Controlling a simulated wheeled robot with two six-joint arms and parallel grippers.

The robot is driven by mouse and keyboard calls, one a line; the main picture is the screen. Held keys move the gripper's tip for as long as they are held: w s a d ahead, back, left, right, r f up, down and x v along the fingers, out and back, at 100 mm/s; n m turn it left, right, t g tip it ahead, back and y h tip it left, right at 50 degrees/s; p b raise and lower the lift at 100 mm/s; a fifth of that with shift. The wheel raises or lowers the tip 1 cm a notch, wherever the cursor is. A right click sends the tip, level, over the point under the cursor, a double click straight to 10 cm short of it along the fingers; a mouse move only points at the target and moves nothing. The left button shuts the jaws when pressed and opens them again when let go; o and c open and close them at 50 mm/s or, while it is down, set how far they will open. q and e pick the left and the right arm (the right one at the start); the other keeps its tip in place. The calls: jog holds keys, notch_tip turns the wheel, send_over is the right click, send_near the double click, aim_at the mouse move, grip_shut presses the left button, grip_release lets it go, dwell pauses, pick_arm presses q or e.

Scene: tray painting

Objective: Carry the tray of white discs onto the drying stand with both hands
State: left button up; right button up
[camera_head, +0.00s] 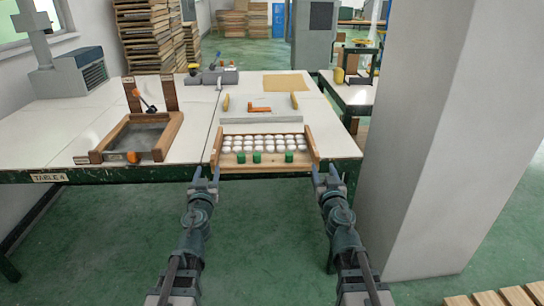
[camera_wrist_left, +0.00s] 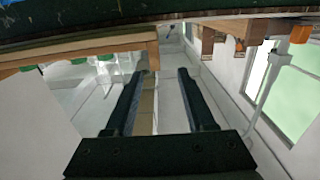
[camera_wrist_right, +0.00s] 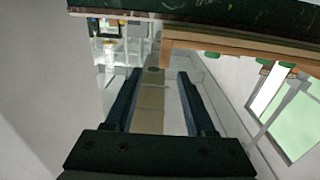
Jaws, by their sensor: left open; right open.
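The wooden tray (camera_head: 262,169) sits at the front edge of the white table, with rows of white discs (camera_head: 262,143) in it and green blocks (camera_head: 257,157) along its front. My left gripper (camera_head: 207,172) is open and empty, just in front of the tray's left end. My right gripper (camera_head: 324,170) is open and empty at its right end. A wooden edge of the tray shows beyond the fingertips in the left wrist view (camera_wrist_left: 90,47) and the right wrist view (camera_wrist_right: 230,48), apparently apart from them. I cannot tell which thing is the drying stand.
Behind the tray lies a pale panel (camera_head: 262,117) with yellow posts and an orange bracket. A wooden frame with a grey screen (camera_head: 135,138) lies on the left of the table. A large grey pillar (camera_head: 440,130) stands at the right, near my right arm.

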aim_at(215, 150)
pick_arm(q)
jog(key=shift+d+f+h, duration=0.1)
jog(key=shift+d+h, duration=0.2)
pick_arm(e)
jog(key=shift+a+f, duration=0.1)
jog(key=shift+a, duration=0.2)
pick_arm(q)
jog(key=w, duration=1.3)
jog(key=shift+w+a, duration=0.2)
jog(key=shift+w, duration=0.2)
pick_arm(e)
jog(key=w, duration=1.3)
jog(key=shift+w+a, duration=0.1)
jog(key=shift+w, duration=0.3)
pick_arm(q)
grip_shut()
pick_arm(e)
grip_shut()
